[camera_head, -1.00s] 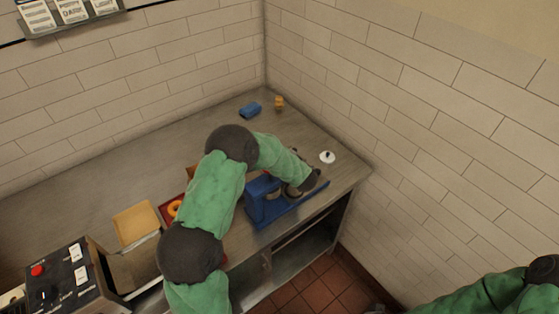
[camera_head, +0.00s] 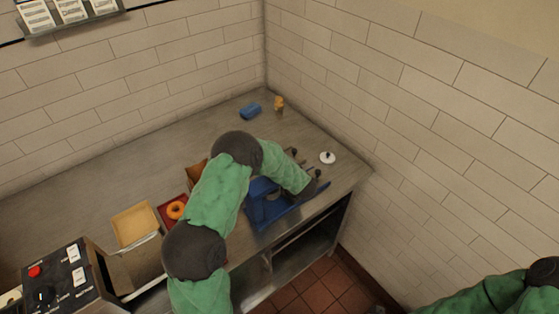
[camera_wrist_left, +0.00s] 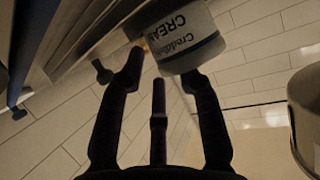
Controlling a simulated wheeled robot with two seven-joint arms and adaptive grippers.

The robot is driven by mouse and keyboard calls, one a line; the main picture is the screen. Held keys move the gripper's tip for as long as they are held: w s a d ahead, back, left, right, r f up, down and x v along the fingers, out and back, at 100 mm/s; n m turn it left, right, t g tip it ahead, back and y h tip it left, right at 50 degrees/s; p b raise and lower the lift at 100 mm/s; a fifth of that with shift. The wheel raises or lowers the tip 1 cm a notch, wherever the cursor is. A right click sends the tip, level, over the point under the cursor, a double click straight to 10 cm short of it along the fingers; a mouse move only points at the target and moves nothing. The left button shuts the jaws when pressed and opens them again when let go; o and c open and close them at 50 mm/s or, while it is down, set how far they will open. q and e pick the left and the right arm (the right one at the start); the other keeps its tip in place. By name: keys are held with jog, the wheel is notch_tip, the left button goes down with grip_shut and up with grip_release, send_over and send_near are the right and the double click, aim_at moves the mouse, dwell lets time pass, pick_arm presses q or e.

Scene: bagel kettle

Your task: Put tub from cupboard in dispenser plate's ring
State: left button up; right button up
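A pale tub (camera_wrist_left: 190,38) with dark lettering reading partly "CREA" is tilted at the top of the left wrist view. My left gripper (camera_wrist_left: 162,80) has its fingers spread, with the tub at or just beyond their tips; I cannot tell whether they touch. My right gripper is out of view.
A blue block (camera_head: 250,110) and a small orange item (camera_head: 279,103) are at the back.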

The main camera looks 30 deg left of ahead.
pick_arm(q)
jog(key=shift+r, duration=0.1)
jog(key=shift+s+d+r, duration=0.1)
jog(key=shift+d, duration=0.1)
jog(key=p+v, duration=0.1)
jog(key=v, duration=1)
jog(key=shift+s+d+r+p, duration=0.15)
jog(key=shift+s+p, duration=0.1)
jog(key=shift+p, duration=0.1)
jog(key=shift+r, duration=0.1)
